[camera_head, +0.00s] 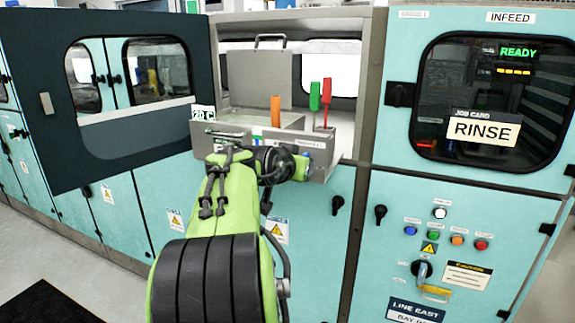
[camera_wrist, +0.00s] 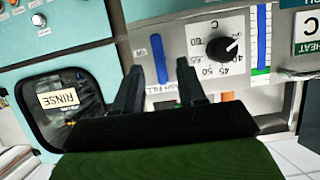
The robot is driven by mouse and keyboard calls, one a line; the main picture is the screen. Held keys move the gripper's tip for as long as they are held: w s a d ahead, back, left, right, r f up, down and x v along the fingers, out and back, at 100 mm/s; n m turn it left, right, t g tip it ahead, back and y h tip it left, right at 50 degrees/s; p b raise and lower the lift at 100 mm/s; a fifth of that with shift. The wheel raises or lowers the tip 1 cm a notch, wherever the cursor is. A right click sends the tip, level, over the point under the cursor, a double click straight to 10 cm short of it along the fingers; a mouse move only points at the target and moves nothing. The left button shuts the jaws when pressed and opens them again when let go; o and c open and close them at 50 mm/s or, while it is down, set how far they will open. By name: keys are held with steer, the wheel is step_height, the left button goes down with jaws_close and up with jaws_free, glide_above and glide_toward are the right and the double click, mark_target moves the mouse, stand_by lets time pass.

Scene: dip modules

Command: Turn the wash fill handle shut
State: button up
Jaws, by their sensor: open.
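The wash fill handle (camera_wrist: 158,58) is a blue bar on a grey metal panel. In the wrist view it lies along the picture's vertical, beside a partly covered label reading "SH FILL". My gripper (camera_wrist: 160,68) is open, with one dark finger on each side of the handle in the picture. I cannot tell whether the fingers touch it or how far off the panel is. In the head view my gripper (camera_head: 296,166) is at the front of the grey bath unit (camera_head: 322,168), and my arm hides much of that panel.
Orange (camera_head: 276,110), green (camera_head: 315,96) and red (camera_head: 327,100) upright handles rise from the bath. An open dark door (camera_head: 120,155) stands left; the RINSE cabinet (camera_head: 400,95) is right.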

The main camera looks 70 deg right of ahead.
steer(key=s+p+v, duration=0.1)
steer(key=v, duration=1.1)
steer(key=shift+w+p, duration=0.4)
steer(key=shift+w, duration=0.05)
